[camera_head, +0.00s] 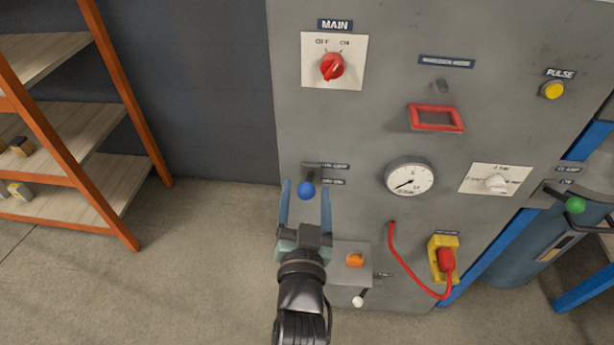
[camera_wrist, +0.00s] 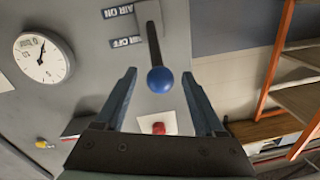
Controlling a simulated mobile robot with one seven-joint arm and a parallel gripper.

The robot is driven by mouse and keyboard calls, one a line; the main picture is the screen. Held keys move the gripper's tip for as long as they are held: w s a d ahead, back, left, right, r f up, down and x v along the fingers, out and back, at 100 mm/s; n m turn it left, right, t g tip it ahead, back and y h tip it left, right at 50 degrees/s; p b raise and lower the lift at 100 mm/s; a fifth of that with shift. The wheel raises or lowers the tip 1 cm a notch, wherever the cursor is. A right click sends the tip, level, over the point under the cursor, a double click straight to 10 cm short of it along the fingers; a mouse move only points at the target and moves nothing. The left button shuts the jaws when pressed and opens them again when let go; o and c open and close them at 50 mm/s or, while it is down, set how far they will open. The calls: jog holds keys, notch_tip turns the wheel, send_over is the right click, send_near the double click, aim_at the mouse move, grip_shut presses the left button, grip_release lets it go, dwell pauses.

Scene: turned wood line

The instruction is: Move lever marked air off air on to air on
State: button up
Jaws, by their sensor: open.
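The air lever (camera_head: 311,174) is a dark arm with a blue ball knob (camera_head: 306,190), mounted on the left side of the grey panel. In the wrist view the blue knob (camera_wrist: 161,80) lies on the AIR OFF label (camera_wrist: 127,42) side, away from the AIR ON label (camera_wrist: 118,11). My gripper (camera_head: 306,185) is open and in front of the lever, with one finger on each side of the knob. In the wrist view the fingers (camera_wrist: 158,73) stand apart from the knob with gaps on both sides.
The grey panel also holds a round gauge (camera_head: 410,177), a red MAIN knob (camera_head: 332,67), a red frame (camera_head: 436,118), a red cable (camera_head: 404,262) and an orange button (camera_head: 355,260). A wooden shelf (camera_head: 85,180) stands left, with clear floor between.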

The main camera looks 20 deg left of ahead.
aim_at(307, 180)
jog(key=shift+x, duration=2.05)
grip_shut()
